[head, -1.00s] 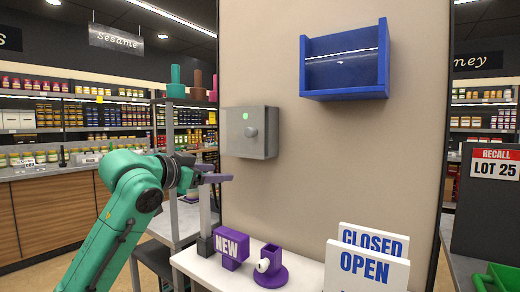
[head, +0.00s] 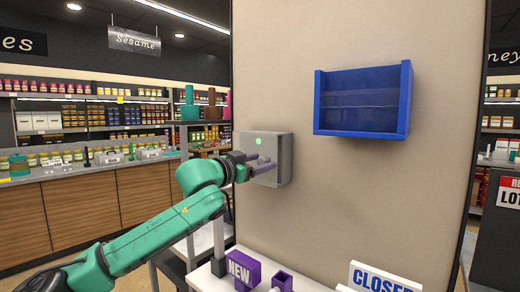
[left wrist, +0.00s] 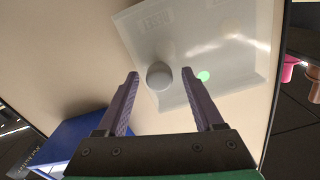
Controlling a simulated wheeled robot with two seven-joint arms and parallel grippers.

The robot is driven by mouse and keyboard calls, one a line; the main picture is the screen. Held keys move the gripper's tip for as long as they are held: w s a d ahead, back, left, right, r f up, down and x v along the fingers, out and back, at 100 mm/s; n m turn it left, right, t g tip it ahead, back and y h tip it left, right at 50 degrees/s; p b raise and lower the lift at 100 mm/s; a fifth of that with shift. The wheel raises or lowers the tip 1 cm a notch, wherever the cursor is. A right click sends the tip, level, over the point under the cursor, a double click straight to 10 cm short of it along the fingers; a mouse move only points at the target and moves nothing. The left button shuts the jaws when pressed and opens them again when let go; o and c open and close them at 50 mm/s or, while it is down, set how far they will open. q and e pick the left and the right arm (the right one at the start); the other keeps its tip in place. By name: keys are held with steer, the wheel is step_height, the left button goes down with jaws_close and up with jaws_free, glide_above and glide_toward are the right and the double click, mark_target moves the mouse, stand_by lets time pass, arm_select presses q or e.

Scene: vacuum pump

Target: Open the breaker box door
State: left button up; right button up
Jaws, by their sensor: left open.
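The grey breaker box (head: 281,150) is mounted on the beige wall panel, with a green light on its front. Its door looks shut. In the left wrist view the box (left wrist: 235,55) shows its front, with a round grey knob (left wrist: 159,75) and the green light (left wrist: 203,76). My left gripper (head: 262,168) is at the front of the box. In the left wrist view its purple fingers (left wrist: 160,76) are apart, with the knob between and just beyond their tips. Contact with the knob cannot be seen. My right gripper is not in view.
A blue open bin (head: 363,100) hangs on the panel right of the box. Below, a white table (head: 215,280) holds a purple NEW sign (head: 243,270) and a CLOSED sign (head: 384,280). The panel between box and bin is bare.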

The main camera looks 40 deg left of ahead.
arm_select(q)
steer(key=shift+w+f, duration=0.1)
steer(key=shift+f, duration=0.05)
jaws_close()
stand_by(1.3)
